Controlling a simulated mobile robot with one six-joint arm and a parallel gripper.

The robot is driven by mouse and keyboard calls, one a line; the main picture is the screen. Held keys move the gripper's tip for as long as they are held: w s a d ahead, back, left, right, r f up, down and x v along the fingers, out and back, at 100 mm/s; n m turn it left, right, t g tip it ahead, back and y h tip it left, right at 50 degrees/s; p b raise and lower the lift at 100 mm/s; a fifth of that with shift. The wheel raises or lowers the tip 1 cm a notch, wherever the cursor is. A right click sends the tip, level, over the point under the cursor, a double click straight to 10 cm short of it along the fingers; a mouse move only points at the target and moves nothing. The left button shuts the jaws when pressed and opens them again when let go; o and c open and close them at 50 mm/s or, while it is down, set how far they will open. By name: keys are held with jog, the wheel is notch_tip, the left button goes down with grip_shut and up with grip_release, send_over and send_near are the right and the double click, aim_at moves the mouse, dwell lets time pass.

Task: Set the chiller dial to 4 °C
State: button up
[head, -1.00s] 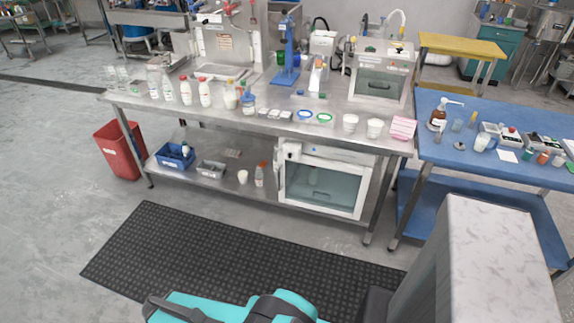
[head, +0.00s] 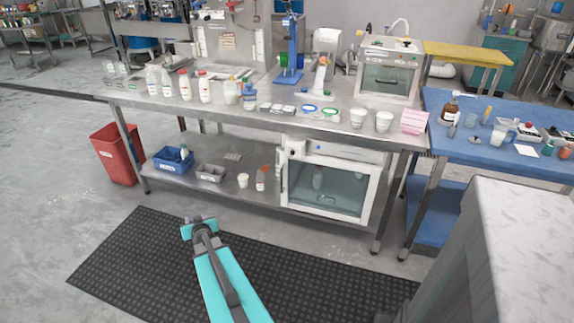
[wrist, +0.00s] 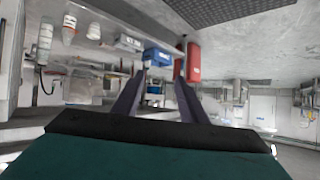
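A white cabinet with a glass door (head: 330,188) stands on the lower shelf of the steel bench, with a bottle visible inside. A second white box with a dark window (head: 388,72) stands on the bench top at the right. I cannot tell for sure which is the chiller. The dial and its setting are too small to make out. My gripper (head: 198,219) is over the dark mat, left of the lower cabinet and well apart from it. In the wrist view my gripper's fingers (wrist: 160,85) are spread with nothing seen between them.
A blue bin (head: 173,160) and a grey bin (head: 210,173) sit on the lower shelf. A red bin (head: 115,158) stands at the bench's left end. Bottles and cups line the bench top. A blue table (head: 480,150) adjoins at the right. The mat (head: 130,265) is clear.

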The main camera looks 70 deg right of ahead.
aim_at(292, 153)
jog(key=s+d+r+m+g+h+b, duration=0.1)
jog(key=s+d+r+m+h+b, duration=0.15)
jog(key=s+d, duration=0.5)
jog(key=s+d+r+m+g+h+b, duration=0.25)
jog(key=s+d+h, duration=0.2)
jog(key=d, duration=0.65)
jog(key=s+d+r+m+g+h+b, duration=0.2)
jog(key=s+d+r+g, duration=0.3)
jog(key=s+d, duration=0.4)
jog(key=s+m+h, duration=0.1)
jog(key=s, duration=0.4)
jog(key=shift+m+b, duration=0.3)
jog(key=shift+d+r, duration=0.1)
jog(key=shift+d, duration=0.1)
jog(key=shift+w+d+b, duration=0.15)
jog(key=shift+d, duration=2.1)
jog(key=shift+w+d+b, duration=0.15)
jog(key=shift+d, duration=2.1)
jog(key=shift+w+d+b, duration=0.15)
jog(key=shift+d, duration=2.1)
